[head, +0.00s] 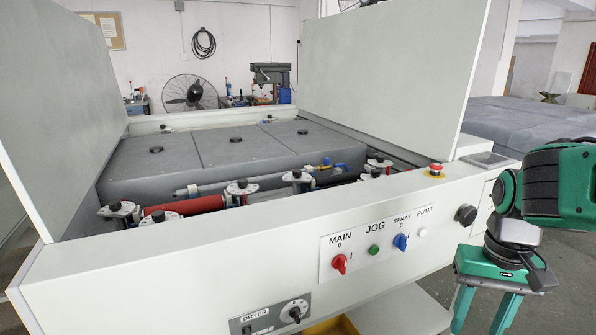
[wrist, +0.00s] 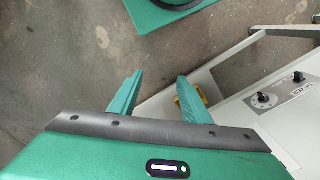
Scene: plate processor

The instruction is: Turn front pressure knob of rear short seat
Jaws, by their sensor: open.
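The plate processor's front wall (head: 150,262) spans the head view. Several black-topped pressure knobs sit on pale seats inside the open machine, among them a left knob (head: 115,206), a middle knob (head: 241,185) and a knob at the right end (head: 379,157). I cannot tell which is the front knob of the rear short seat. My gripper (head: 483,312) hangs pointing down at the right, outside the machine and well apart from the knobs. Its green fingers are apart and empty, as the wrist view also shows (wrist: 160,76). No pressure knob shows in the wrist view.
Two raised white covers, one left (head: 60,90) and one right (head: 405,75), flank the opening. Grey tank lids (head: 230,150) lie behind the knobs. The front has a red switch (head: 339,263), a blue switch (head: 400,242) and an emergency stop (head: 436,169). Concrete floor (wrist: 60,60) is below.

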